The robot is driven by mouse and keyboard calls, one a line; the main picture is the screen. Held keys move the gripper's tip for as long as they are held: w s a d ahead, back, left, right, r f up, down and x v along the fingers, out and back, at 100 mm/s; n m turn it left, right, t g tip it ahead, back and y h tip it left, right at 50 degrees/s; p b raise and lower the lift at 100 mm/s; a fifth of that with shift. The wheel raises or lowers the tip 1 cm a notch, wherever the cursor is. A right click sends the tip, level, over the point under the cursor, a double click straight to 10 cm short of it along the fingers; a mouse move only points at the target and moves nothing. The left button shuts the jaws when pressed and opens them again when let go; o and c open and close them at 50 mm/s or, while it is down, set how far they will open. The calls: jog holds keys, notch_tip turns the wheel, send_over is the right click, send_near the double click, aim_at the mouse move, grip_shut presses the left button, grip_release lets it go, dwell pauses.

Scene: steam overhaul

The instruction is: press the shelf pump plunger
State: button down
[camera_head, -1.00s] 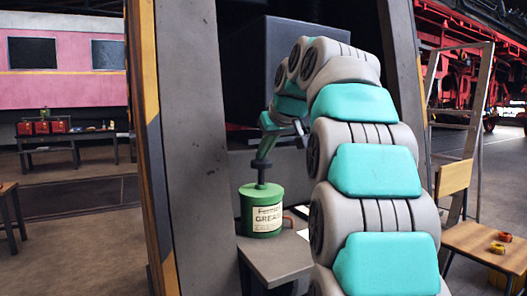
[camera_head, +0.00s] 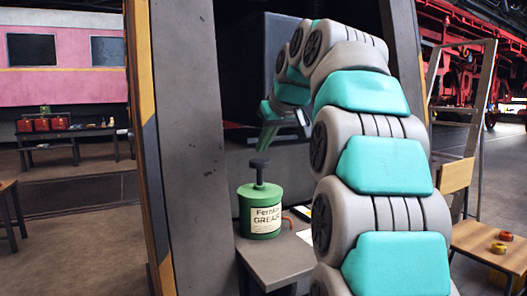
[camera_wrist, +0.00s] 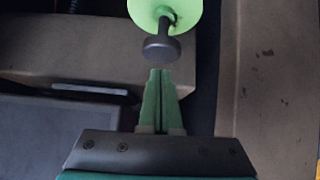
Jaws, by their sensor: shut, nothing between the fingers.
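My gripper (camera_head: 264,149) has green fingers, shut and empty, pointing down just above the knob. In the wrist view, my gripper (camera_wrist: 160,72) shows its fingertips together. I cannot tell whether they touch the knob.
A grey post (camera_head: 190,150) with a yellow-black edge stands left of the pump. A dark cabinet (camera_head: 290,65) is behind my arm. A small dark device lies on the shelf right of the can. A wooden chair (camera_head: 490,245) with small coloured items is at the right.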

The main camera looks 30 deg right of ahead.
jog(key=v, duration=0.8)
jog(key=shift+s+r+p, duration=0.2)
jog(key=shift+p, duration=0.15)
dwell(0.5)
jog(key=shift+a, duration=0.1)
dwell(0.6)
